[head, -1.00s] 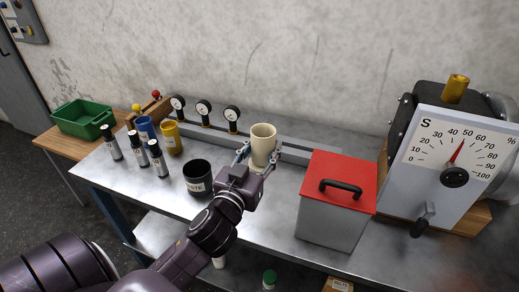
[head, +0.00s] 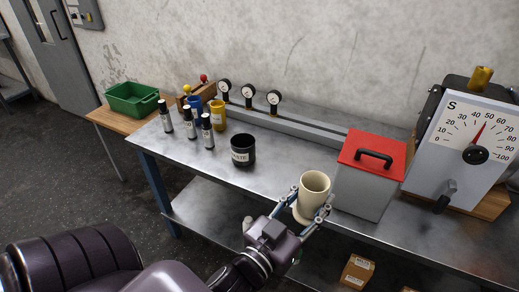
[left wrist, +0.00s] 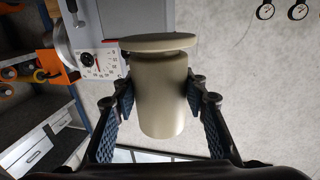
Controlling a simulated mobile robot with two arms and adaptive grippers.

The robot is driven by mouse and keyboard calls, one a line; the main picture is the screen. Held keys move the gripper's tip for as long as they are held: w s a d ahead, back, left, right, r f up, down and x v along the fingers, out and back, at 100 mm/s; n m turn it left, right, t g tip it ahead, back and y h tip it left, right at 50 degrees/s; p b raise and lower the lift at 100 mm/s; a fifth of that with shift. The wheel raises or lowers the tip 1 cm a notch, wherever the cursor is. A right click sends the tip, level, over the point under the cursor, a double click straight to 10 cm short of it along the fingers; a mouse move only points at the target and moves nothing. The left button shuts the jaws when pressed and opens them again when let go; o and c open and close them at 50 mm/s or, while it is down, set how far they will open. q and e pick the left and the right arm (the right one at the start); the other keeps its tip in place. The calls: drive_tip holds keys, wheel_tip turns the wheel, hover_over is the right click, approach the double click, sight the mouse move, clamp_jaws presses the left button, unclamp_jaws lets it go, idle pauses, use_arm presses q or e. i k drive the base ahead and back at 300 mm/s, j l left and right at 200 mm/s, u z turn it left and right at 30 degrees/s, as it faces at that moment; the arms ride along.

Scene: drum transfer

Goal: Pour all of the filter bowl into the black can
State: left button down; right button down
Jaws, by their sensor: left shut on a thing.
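The filter bowl, a cream cup with a wide foot (head: 315,186), is held upright in the head view, mouth up. My left gripper (head: 311,200) is shut around its sides. The bowl hangs in front of the table's front edge, left of the red-lidded box. What is inside it cannot be made out. In the left wrist view the bowl (left wrist: 160,100) sits between both finger pads, with its foot at the top of the picture. My right gripper is not in view.
A grey box with a red lid (head: 372,150) stands close right of the bowl. Marker-like bottles (head: 188,122), a yellow cup (head: 217,112) and a blue cup (head: 195,104) stand left of the can. Gauges (head: 248,92) line the back rail. Table between can and bowl is clear.

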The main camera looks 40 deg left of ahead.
sight(242, 145)
drive_tip(key=i+j+u, duration=0.15)
drive_tip(key=u, duration=0.2)
drive_tip(key=i+u, duration=0.75)
drive_tip(key=k, duration=0.1)
